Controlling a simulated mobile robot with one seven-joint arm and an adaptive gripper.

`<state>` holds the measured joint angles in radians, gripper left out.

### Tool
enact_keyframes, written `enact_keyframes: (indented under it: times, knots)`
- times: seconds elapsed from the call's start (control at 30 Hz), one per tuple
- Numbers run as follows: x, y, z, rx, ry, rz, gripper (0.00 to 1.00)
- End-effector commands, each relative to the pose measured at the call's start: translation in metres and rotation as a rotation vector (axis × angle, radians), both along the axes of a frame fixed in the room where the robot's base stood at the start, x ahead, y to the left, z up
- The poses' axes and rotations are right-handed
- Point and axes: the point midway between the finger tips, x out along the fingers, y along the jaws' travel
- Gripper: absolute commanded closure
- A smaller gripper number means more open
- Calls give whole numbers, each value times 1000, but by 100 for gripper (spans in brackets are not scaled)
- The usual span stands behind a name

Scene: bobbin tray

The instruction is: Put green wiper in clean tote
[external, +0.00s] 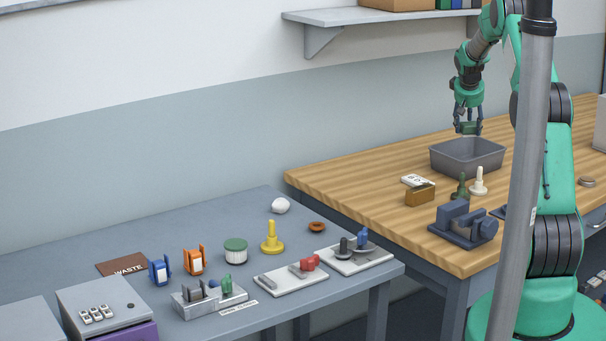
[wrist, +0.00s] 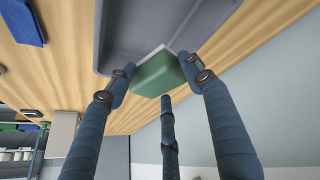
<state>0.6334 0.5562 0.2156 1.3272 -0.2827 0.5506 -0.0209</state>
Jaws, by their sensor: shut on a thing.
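My gripper (external: 468,118) is shut on the green wiper (external: 470,129), a small green block with a pale edge. The wiper also shows in the wrist view (wrist: 158,76), pinched between two dark fingers, with a third finger below it. My gripper holds it above the far side of the grey open tote (external: 452,166) on the wooden table. In the wrist view the tote (wrist: 118,30) lies beyond the wiper. From outside, the wiper appears just over the tote's back rim. The exact height gap cannot be told.
On the wooden table (external: 350,180), a white card (external: 417,180), a brown box (external: 420,195), a green pawn-like piece (external: 462,187), a cream one (external: 479,182) and a dark blue device (external: 466,224) stand in front of the tote. A shelf (external: 385,17) hangs behind. A grey pole partly hides my arm.

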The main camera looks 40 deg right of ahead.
Motion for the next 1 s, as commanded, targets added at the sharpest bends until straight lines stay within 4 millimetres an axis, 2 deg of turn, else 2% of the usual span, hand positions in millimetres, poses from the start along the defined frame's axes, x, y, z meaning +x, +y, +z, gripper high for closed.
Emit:
enact_keyframes:
  times: [0.13,0.57,1.0]
  knots:
    - [0,0,-12,0,0,0,76]
    - [0,0,-16,1,0,0,76]
    - [0,0,-62,0,1,1,76]
